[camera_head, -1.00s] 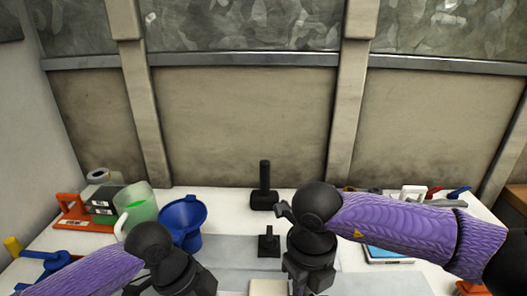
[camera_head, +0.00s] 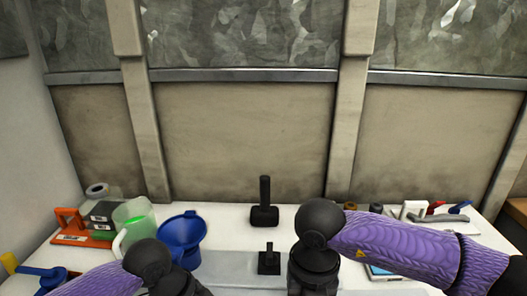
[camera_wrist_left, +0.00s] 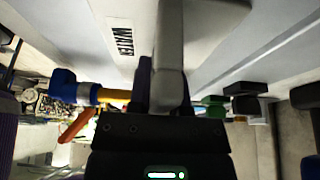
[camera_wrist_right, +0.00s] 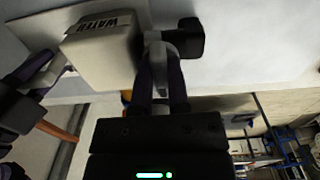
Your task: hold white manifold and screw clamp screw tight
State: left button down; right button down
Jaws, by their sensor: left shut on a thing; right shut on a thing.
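The white manifold, a blocky body marked WATER, shows in the left wrist view (camera_wrist_left: 120,15) and in the right wrist view (camera_wrist_right: 98,52). My left gripper (camera_wrist_left: 167,85) is shut on a grey-white part that runs up to the manifold. My right gripper (camera_wrist_right: 160,72) is shut on a small grey piece beside the manifold, apparently the clamp screw, with a black block (camera_wrist_right: 189,38) next to it. The fingers hide much of this piece, so its tightness cannot be told. In the head view both gripper tips and the manifold are out of frame.
Two black upright posts, a taller one (camera_head: 264,205) and a shorter one (camera_head: 269,262), stand mid-table. Tools (camera_head: 420,212) lie at right.

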jog(key=c, duration=0.6)
grip_release()
jog(key=shift+r, duration=0.1)
notch_tip(320, 180, up, 12)
